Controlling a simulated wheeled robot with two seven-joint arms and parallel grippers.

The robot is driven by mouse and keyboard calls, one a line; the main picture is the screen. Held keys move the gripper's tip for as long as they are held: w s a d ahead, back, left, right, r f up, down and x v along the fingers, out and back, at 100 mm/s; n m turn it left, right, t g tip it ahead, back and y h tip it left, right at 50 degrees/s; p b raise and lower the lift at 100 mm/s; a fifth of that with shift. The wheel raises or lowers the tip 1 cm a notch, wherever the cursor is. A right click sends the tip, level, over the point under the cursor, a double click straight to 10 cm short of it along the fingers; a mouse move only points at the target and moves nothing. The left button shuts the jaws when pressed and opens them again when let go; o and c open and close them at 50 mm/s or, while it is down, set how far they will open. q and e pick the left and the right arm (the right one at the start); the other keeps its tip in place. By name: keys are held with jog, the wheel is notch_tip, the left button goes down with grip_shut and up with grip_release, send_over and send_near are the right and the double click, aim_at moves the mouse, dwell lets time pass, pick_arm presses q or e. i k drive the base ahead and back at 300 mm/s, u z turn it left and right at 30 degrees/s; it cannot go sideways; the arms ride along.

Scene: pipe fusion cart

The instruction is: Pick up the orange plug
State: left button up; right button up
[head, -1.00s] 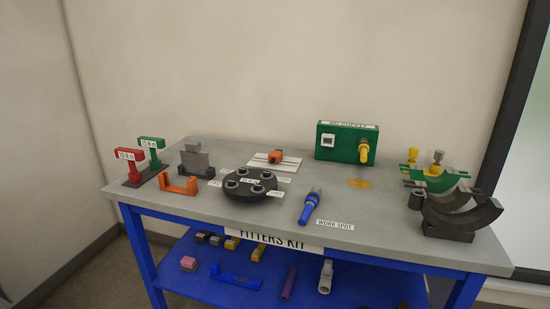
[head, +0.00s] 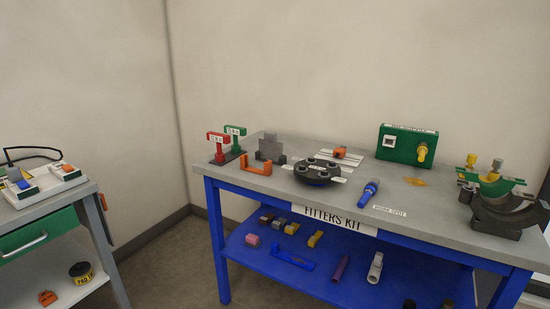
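Several orange things show in the head view, and I cannot tell for sure which is the plug. A small orange piece (head: 47,298) lies on the lower shelf of the grey cart at the left. A small orange block (head: 340,152) sits on a white plate at the back of the blue-framed table. An orange U-shaped bracket (head: 256,164) stands near that table's left front. Neither of my grippers is in view.
The blue-framed table (head: 345,200) holds a dark round holder (head: 317,175), a blue tool (head: 370,192) and a green box (head: 407,146). Its lower blue shelf carries several small parts. The grey cart (head: 85,192) has white devices on top and a green drawer (head: 38,240). Floor shows between them.

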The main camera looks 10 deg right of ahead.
aim_at(339, 152)
jog(key=u, duration=1)
jog(key=i, duration=1.65)
jog(key=z, duration=0.55)
